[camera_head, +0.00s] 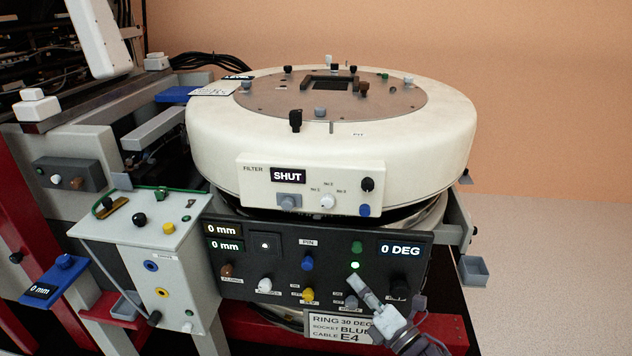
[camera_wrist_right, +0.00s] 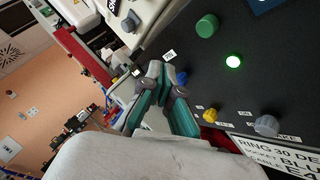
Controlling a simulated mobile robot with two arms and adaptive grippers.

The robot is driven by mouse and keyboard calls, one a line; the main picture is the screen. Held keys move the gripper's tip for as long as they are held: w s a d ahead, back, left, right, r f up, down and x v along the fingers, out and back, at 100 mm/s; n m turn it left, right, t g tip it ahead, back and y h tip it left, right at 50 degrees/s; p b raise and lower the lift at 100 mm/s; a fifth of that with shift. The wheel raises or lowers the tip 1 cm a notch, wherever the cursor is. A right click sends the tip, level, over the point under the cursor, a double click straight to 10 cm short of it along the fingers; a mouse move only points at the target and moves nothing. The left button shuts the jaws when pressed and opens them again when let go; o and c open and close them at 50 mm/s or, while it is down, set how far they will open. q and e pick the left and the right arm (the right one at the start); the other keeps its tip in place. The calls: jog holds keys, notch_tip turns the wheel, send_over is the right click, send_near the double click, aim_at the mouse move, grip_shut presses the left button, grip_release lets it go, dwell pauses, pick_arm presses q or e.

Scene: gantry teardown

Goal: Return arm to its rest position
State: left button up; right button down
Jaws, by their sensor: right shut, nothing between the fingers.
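My right gripper (camera_head: 361,287) reaches up from the bottom right in the head view. It is shut and empty, with its fingertips in front of the lower part of the black control panel (camera_head: 330,245). Whether the fingertips touch the panel cannot be told. In the right wrist view, the teal-padded fingers (camera_wrist_right: 165,85) show beside the panel, with the lit green lamp (camera_wrist_right: 233,62) and the green knob (camera_wrist_right: 207,26) close by. My left gripper is not in view.
The white ring housing (camera_head: 330,140) stands above the panel, with a filter box (camera_head: 310,185) reading SHUT. A grey-white box (camera_head: 140,235) stands left, and a small grey tray (camera_head: 473,270) juts out right. Open floor (camera_head: 560,260) lies at the far right.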

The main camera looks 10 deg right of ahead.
jog(key=s+d+f+m+g+h, duration=0.25)
jog(key=s+f+m, duration=0.35)
jog(key=f, duration=0.5)
jog(key=s+d+f+m+g+h, duration=0.1)
jog(key=s+f+m+g+h, duration=0.3)
jog(key=f+m, duration=0.45)
jog(key=s+d+f+m+g+h, duration=0.25)
jog(key=s+f+m, duration=0.35)
jog(key=f, duration=0.6)
jog(key=s+a+f+m+g, duration=0.1)
jog(key=s+f+m+g, duration=0.25)
jog(key=s, duration=0.45)
jog(key=s+a+f+m+g, duration=0.1)
jog(key=s+f+m+g, duration=0.2)
jog(key=s+f, duration=0.35)
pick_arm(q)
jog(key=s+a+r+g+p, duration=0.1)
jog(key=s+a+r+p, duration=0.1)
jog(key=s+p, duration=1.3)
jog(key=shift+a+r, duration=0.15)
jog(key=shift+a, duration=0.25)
pick_arm(e)
jog(key=s+d+r+g, duration=0.1)
jog(key=s, duration=0.7)
jog(key=s+d+r, duration=0.1)
jog(key=s+r, duration=0.1)
jog(key=s, duration=0.7)
jog(key=shift+s+d+g+h, duration=0.2)
jog(key=shift+d+g+h, duration=0.1)
jog(key=shift+g, duration=0.05)
